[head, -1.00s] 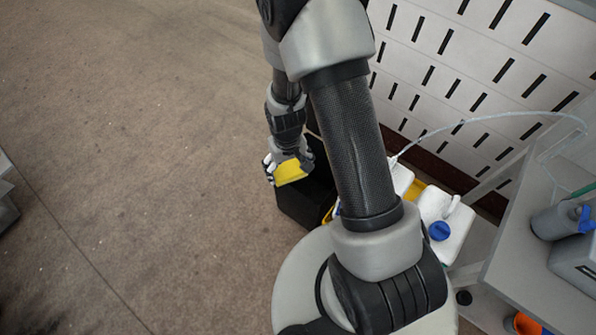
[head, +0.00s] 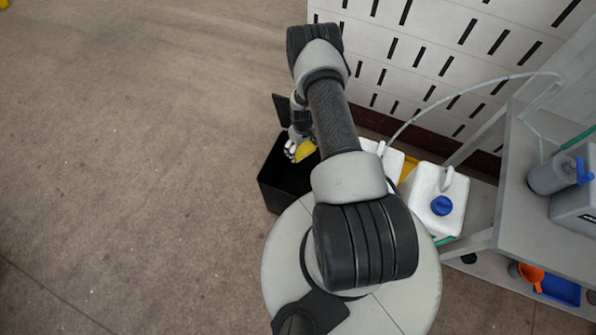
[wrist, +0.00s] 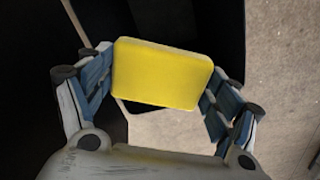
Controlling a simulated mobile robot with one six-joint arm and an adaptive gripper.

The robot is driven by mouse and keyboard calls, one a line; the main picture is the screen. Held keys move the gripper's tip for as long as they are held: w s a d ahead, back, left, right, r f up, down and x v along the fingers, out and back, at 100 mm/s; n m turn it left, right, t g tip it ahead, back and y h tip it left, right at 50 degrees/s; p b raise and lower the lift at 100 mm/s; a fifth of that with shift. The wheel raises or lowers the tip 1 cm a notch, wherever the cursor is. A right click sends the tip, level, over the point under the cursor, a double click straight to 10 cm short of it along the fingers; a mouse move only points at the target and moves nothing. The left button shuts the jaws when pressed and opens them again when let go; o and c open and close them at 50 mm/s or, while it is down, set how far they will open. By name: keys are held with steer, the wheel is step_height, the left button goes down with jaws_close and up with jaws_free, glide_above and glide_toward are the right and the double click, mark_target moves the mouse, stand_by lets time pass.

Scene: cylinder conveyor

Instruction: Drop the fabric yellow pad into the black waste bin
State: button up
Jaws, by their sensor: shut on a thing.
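The yellow pad (wrist: 162,73) is a rounded block held between the two fingers of my gripper (wrist: 160,85) in the wrist view. My gripper is shut on it. In the head view the pad (head: 306,150) shows as a small yellow patch at my gripper (head: 298,150), partly hidden by my arm. The black waste bin (head: 270,192) stands on the floor below and around my gripper in that view, its lid raised at the back. In the wrist view dark bin surfaces lie behind and left of the pad, with floor visible to the right.
White jugs, one with a blue cap (head: 441,205), stand in a yellow tray right of the bin. A grey bench (head: 540,215) is at the right. A slotted white wall panel (head: 430,60) is behind.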

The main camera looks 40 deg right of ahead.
steer(key=shift+f+b, duration=1.75)
steer(key=shift+f, duration=1.05)
steer(key=o, duration=1.2)
steer(key=shift+o, duration=0.2)
steer(key=shift+r, duration=0.2)
step_height(320, 180, up, 12)
steer(key=shift+a+f, duration=0.1)
